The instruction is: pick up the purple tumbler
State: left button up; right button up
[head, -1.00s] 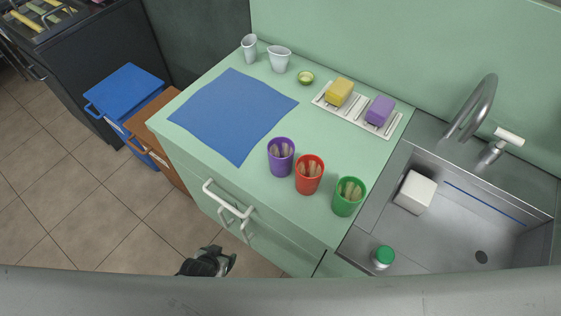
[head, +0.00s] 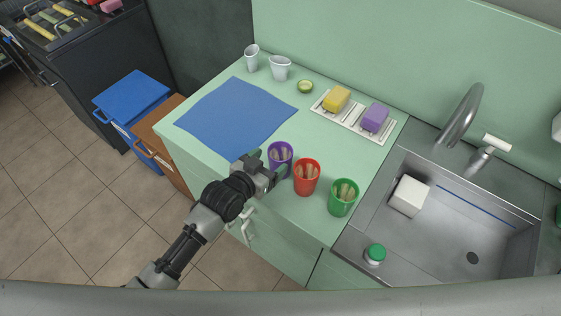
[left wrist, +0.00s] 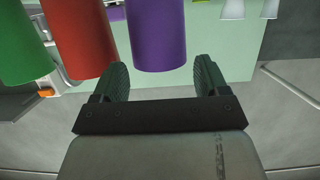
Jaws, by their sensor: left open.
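The purple tumbler (head: 281,158) stands upright on the green counter, left of the red and green ones, with light sticks inside. In the left wrist view the purple tumbler (left wrist: 157,38) is ahead of the fingertips, between their lines. My left gripper (head: 268,165) is open at the counter's front edge, right by the tumbler; its fingers (left wrist: 164,80) are apart with nothing between them near the palm. Part of the tumbler's lower front is hidden by the gripper in the head view. My right gripper does not show.
The red tumbler (head: 306,177) stands close on the right, then the green tumbler (head: 343,197). A blue mat (head: 237,116) lies behind left. Sponges on a white rack (head: 351,124) are at the back. The sink (head: 450,226) is to the right.

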aim_at(287, 148)
pick_arm(q)
jog(key=shift+w+d, duration=0.35)
jog(key=shift+w, duration=0.1)
jog(key=p+x, duration=0.1)
jog(key=x, duration=0.3)
jog(key=shift+w+d+f, duration=0.1)
jog(key=c, duration=0.5)
